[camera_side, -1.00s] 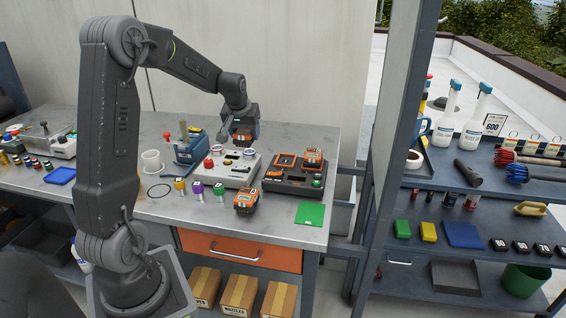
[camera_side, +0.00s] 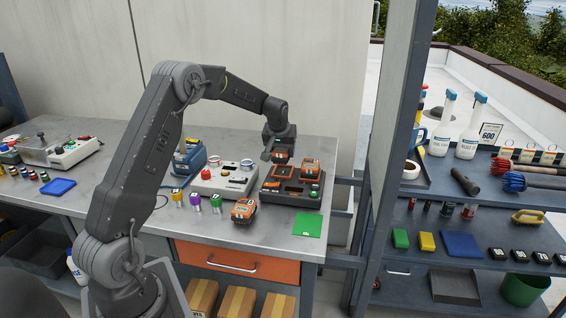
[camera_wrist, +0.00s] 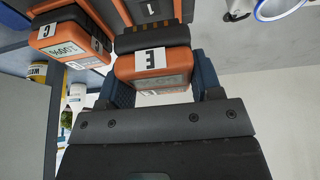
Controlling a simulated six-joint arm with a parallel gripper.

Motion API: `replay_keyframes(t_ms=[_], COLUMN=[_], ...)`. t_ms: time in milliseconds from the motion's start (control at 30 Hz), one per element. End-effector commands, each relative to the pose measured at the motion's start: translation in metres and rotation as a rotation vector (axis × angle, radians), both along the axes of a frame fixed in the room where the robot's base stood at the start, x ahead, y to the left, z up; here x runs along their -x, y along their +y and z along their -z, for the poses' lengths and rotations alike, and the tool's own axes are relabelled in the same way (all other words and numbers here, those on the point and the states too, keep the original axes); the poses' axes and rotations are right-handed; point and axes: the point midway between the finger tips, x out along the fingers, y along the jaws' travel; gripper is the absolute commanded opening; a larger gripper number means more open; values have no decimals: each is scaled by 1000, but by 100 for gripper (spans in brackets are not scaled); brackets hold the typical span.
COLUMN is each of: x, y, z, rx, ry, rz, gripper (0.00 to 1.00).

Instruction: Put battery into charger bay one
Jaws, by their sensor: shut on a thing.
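My gripper (camera_side: 281,149) is shut on an orange and black battery (camera_wrist: 153,68) marked E, held between its blue fingers in the wrist view. In the side view this battery (camera_side: 281,156) is over the back left of the dark charger (camera_side: 292,199). The charger part marked 1 (camera_wrist: 151,10) is right beside the held battery in the wrist view. Whether they touch, I cannot tell. Another battery (camera_side: 310,168), marked C in the wrist view (camera_wrist: 67,44), sits in the charger's right bay. A third orange battery (camera_side: 244,211) stands on the bench in front.
A light grey device (camera_side: 224,180) with a red knob stands left of the charger. Small coloured-capped items (camera_side: 196,202) stand in front of it. A green mat (camera_side: 307,226) lies at the bench's front right. A shelf post (camera_side: 383,150) rises to the right.

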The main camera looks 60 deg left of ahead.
Motion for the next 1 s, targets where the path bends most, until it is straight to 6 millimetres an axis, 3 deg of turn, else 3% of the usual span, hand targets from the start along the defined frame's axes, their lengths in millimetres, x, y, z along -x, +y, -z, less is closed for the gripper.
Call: replay_keyframes(t_ms=[167, 433, 833, 867, 1000], x=[-5, -4, -5, -4, -4], y=[-3, -2, -2, -2, -3], z=[7, 41, 46, 46, 46], rx=[-1, -1, -1, -1, 0], ry=[-1, -1, -3, -1, 0], rz=[0, 0, 0, 0, 0], gripper=[19, 19, 19, 62, 75])
